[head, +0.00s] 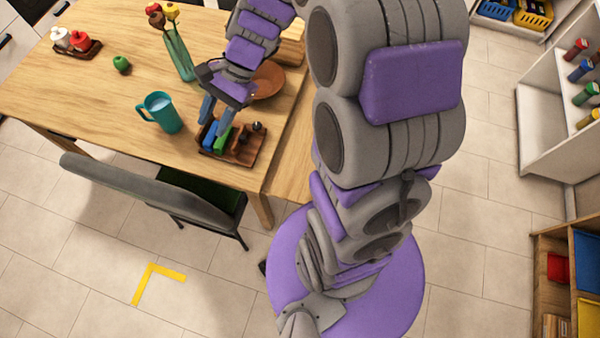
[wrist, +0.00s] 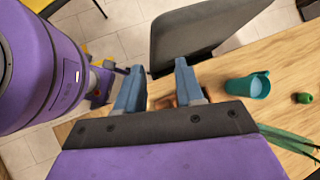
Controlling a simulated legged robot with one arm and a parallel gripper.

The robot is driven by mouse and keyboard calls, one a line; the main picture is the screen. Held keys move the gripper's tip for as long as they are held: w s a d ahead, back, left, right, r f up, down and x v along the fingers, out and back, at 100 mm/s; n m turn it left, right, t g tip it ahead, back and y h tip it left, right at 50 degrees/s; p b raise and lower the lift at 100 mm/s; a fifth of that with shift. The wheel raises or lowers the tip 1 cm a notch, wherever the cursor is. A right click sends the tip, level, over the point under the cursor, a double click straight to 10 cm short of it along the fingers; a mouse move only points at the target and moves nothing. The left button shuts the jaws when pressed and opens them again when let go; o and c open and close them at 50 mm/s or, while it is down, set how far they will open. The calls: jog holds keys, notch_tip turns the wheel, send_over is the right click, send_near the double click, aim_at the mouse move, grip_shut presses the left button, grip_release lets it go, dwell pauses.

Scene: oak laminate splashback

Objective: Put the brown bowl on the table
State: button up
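The brown bowl (head: 268,84) shows in the head view near the right end of the wooden table (head: 105,85). It appears to rest on the tabletop, and my gripper hides part of its left side. My gripper (head: 214,116) is left of the bowl and in front of it, with its two blue fingers pointing down above a small wooden tray. In the wrist view the fingers (wrist: 159,68) stand apart with nothing held between them. I cannot make out the bowl in the wrist view.
The wooden tray (head: 250,159) holds blue, green and dark items. A teal mug (head: 162,113), a green vase (head: 180,58) with flowers, a green fruit (head: 121,64) and a condiment rack (head: 88,50) share the table. A grey chair (head: 150,187) stands at its front edge.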

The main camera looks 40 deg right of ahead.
jog(key=s+d+r+n+h, duration=0.1)
jog(key=s+d+n+h, duration=0.1)
jog(key=s+n, duration=0.2)
jog(key=s+d+r+n+h, duration=0.1)
jog(key=s+d+n+h, duration=0.2)
jog(key=s, duration=0.7)
jog(key=s+d+r+n+h, duration=0.1)
jog(key=s+d+n+h, duration=0.1)
jog(key=s+n, duration=0.3)
jog(key=shift+s+d+g+h, duration=0.2)
jog(key=shift+s+g+h, duration=0.25)
jog(key=shift+s, duration=1.15)
